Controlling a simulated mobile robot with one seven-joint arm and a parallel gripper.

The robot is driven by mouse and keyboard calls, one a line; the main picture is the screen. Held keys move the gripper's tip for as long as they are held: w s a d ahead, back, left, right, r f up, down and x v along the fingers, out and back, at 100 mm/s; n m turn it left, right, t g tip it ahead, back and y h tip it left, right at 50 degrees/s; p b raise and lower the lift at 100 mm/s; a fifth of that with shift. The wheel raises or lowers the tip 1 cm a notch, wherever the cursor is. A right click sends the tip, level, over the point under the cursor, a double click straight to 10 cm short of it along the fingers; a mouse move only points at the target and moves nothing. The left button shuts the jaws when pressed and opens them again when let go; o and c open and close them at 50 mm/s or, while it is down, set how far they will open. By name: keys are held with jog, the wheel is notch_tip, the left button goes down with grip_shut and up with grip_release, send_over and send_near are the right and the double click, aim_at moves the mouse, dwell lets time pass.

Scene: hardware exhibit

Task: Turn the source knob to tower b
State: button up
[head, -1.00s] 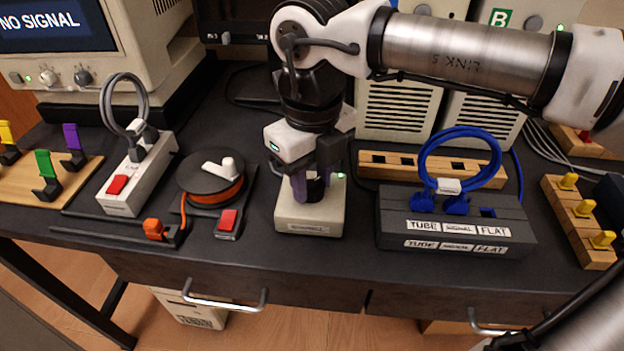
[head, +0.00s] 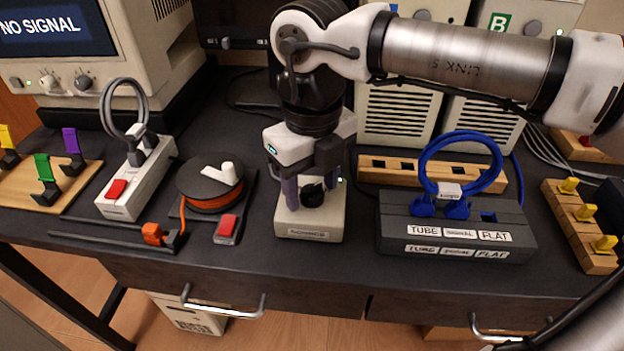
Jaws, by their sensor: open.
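The source knob (head: 313,195) is a small black dial on top of a cream box (head: 310,224) with a label on its front, in the middle of the desk. My gripper (head: 308,192) points down over this box with its fingers spread apart. The knob shows between and beside the fingers, and they look clear of it; the exact gap is hard to tell. Tower b (head: 486,95) stands behind at the right, a cream case with a green B plate (head: 499,21), partly hidden by my arm. A monitor (head: 45,32) reads NO SIGNAL.
A dark block with blue cable plugs (head: 455,222) stands right of the knob box. An orange cable reel (head: 210,184) and a white power strip (head: 138,178) are at the left. A wooden peg block (head: 580,225) is at the far right.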

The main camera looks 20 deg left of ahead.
aim_at(312, 187)
jog(key=shift+r, duration=0.1)
notch_tip(312, 187, up, 14)
jog(key=p, duration=0.2)
jog(key=shift+f, duration=0.2)
dwell(0.5)
